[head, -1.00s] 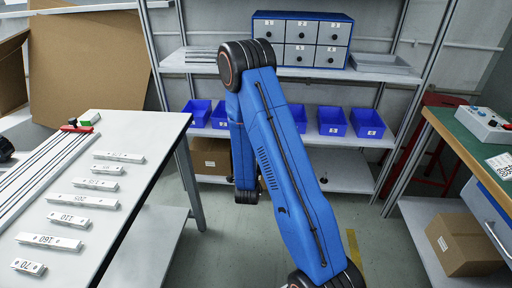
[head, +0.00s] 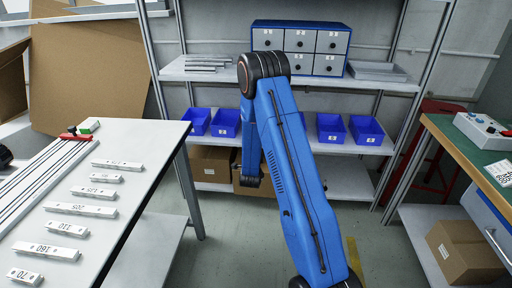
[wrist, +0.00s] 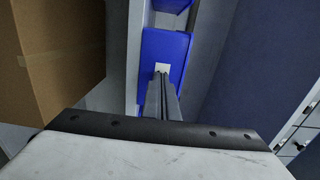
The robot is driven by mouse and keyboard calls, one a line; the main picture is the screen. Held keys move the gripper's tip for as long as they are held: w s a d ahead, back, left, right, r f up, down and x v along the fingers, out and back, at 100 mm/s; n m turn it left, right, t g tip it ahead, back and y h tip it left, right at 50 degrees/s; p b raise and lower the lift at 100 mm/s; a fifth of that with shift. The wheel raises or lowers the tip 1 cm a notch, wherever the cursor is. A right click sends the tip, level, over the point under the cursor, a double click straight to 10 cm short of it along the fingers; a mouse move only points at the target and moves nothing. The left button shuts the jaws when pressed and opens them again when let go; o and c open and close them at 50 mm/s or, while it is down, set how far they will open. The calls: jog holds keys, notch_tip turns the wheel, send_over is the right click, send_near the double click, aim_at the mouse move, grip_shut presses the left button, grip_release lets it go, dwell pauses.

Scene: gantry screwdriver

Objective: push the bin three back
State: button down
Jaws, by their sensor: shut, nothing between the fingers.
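A row of blue bins stands on the middle shelf. The head view shows two bins (head: 227,122) left of my arm and two clear bins (head: 331,127) right of it. The middle of the row is hidden behind my arm, so bin three is probably covered there. In the wrist view a blue bin (wrist: 176,46) with a small white label is straight ahead of my gripper (wrist: 163,77). I cannot read the label. My gripper is shut and empty, its tips close to the label; I cannot tell whether they touch. The head view hides my gripper.
The shelf unit (head: 345,148) has a blue drawer cabinet (head: 300,45) above the bins and cardboard boxes (head: 212,164) below. A white table (head: 150,150) with labelled bars stands left. A green-topped bench (head: 460,140) stands right. A cardboard box (wrist: 52,55) fills the wrist view's left.

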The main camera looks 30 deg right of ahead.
jog(key=x, duration=0.6)
jog(key=shift+w+d, duration=0.15)
dwell(0.4)
